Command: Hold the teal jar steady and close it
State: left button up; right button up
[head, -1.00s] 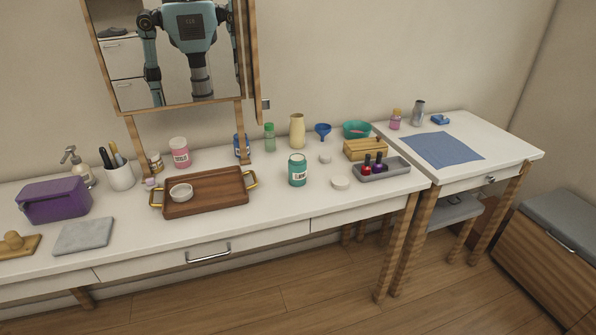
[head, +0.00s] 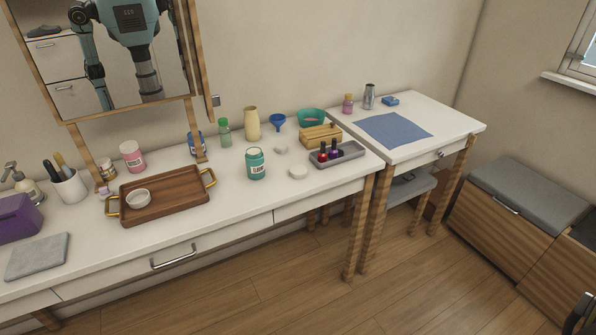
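The teal jar (head: 255,164) stands upright on the white table, right of the wooden tray. It has a white label with dark print, and its top looks open with a pale inside. A round white lid-like disc (head: 298,172) lies flat on the table just right of the jar. A smaller white disc (head: 281,149) lies behind it; I cannot tell which one fits the jar. Neither of my grippers is in view.
A wooden tray (head: 133,216) with gold handles holds a small white bowl (head: 138,198). A grey tray (head: 347,155) with nail polish bottles and a wooden box (head: 320,136) stand to the right. A green bottle (head: 224,132) and yellow vase (head: 252,124) stand behind. The table's front edge is clear.

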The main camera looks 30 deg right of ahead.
aim_at(255, 158)
jog(key=u, duration=0.4)
jog(key=i, duration=1.25)
jog(key=z, duration=0.9)
jog(key=i, duration=0.2)
jog(key=z, duration=0.25)
